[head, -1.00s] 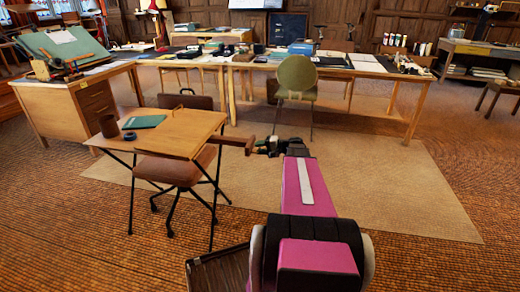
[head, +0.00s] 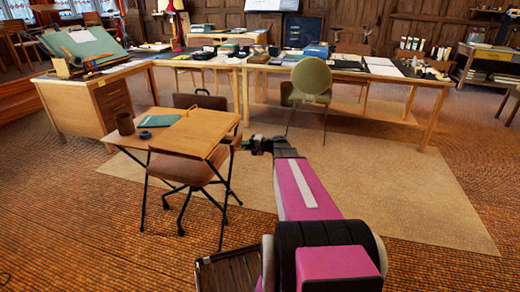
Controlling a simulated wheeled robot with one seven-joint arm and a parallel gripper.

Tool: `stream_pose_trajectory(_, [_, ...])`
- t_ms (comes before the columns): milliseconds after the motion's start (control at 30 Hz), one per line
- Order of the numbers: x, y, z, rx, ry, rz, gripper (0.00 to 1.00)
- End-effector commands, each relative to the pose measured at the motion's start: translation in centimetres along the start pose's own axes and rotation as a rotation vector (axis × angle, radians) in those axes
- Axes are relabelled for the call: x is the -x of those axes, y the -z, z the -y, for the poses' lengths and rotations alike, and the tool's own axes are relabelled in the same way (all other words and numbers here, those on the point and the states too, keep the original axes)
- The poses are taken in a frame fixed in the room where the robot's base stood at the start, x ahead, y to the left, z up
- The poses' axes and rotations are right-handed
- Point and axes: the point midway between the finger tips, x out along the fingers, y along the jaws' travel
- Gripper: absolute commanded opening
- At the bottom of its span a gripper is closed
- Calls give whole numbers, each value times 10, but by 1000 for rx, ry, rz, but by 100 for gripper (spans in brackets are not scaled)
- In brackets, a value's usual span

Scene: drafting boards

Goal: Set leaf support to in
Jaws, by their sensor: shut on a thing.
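A small wooden table (head: 180,138) on thin dark folding legs stands left of the middle. The leaf support (head: 236,138) is a wooden bar at the table's right edge. Only a short length of it shows outside the edge. My gripper (head: 251,146) is at the bar's outer end and shut on it. The fingers are small and dark here, and their exact contact is hard to make out.
A green book (head: 160,120), a dark cup (head: 125,123) and a small dark ring (head: 145,135) lie on the table. A brown chair (head: 188,168) is tucked under it. A green chair (head: 311,80) stands behind.

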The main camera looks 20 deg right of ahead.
Motion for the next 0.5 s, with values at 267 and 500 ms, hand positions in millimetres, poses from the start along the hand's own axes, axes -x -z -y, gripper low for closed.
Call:
stream_pose_trajectory(267, [-56,0,11,1,-1,3,0])
stream_pose_trajectory(500, [-73,0,15,1,-2,2,0])
